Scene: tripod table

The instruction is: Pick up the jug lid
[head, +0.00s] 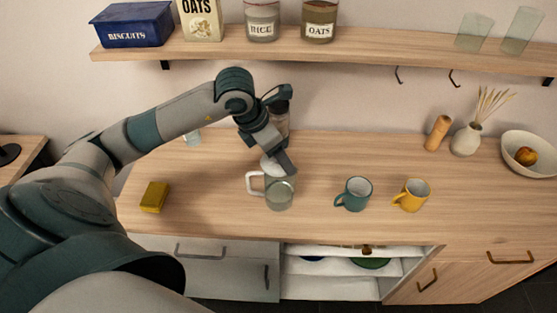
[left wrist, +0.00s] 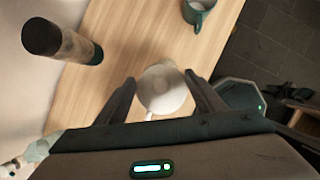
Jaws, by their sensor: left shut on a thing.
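The clear glass jug (head: 279,193) with a white handle stands on the wooden counter, left of the mugs. Its white lid (head: 270,165) shows at the jug's top, partly hidden by my left gripper (head: 283,163). In the left wrist view the round pale lid (left wrist: 163,92) lies between the two dark fingers of my left gripper (left wrist: 160,80), which is shut on it. I cannot tell whether the lid rests on the jug or is slightly above it. My right gripper is in neither view.
A teal mug (head: 354,194) and a yellow mug (head: 412,195) stand right of the jug. A yellow sponge-like block (head: 154,197) lies to the left. A dark-topped bottle (left wrist: 62,41) stands behind the gripper. A shelf (head: 350,47) runs above.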

